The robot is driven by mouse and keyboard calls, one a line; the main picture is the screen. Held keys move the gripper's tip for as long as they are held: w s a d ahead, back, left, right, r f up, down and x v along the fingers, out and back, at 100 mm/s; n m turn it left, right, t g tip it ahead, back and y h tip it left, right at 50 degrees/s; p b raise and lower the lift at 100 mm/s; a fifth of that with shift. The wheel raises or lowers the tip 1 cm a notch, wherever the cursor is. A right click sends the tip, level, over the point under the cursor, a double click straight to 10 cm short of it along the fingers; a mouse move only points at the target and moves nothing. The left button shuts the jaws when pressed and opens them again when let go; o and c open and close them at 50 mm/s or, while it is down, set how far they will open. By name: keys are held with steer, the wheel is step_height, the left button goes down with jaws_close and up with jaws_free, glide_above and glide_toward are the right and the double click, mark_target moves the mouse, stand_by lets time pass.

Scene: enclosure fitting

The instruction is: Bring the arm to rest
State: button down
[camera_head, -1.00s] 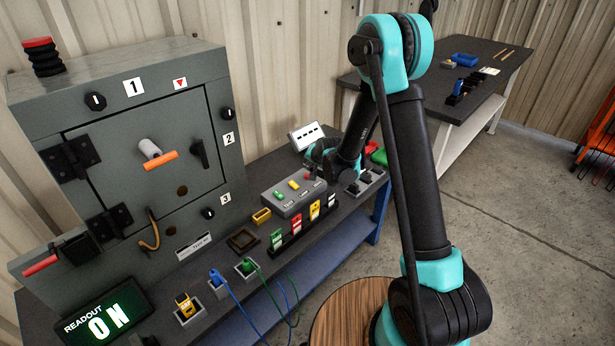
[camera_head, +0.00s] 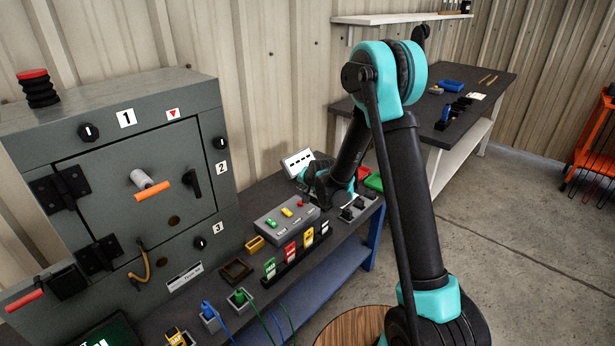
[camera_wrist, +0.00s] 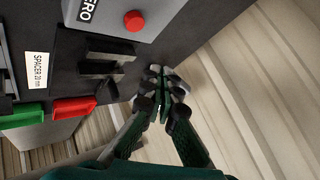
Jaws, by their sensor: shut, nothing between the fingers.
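My arm rises from the lower right in the head view, bends at a high teal joint and reaches down towards the back of the workbench (camera_head: 290,262). My gripper (camera_wrist: 165,85) shows in the wrist view with its fingertips together and nothing between them. It is over the bench's edge near a black slotted holder (camera_wrist: 110,62), with the corrugated wall beyond. In the head view the fingers are hidden behind my arm and wrist, so I cannot tell from there how far they are from the bench.
A grey enclosure (camera_head: 100,140) stands at the left. A grey button box (camera_head: 284,218) and a card rack (camera_head: 322,240) are on the bench. Red (camera_wrist: 75,110) and green (camera_wrist: 22,116) bins sit near my gripper. A second table (camera_head: 480,88) stands behind.

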steer(key=s+d+r+n+g+h, duration=0.1)
steer(key=s+d+r, duration=0.3)
steer(key=s+d, duration=0.45)
steer(key=s+d+r+n+g+h, duration=0.15)
steer(key=s+d+r, duration=0.25)
steer(key=s+d, duration=0.5)
steer(key=s+d+f+h, duration=0.1)
steer(key=s+d, duration=0.4)
steer(key=s, duration=0.5)
steer(key=s+d+f+g+h, duration=0.1)
steer(key=s+d, duration=0.5)
steer(key=s, duration=0.4)
steer(key=shift+n, duration=0.45)
steer(key=shift+g, duration=0.25)
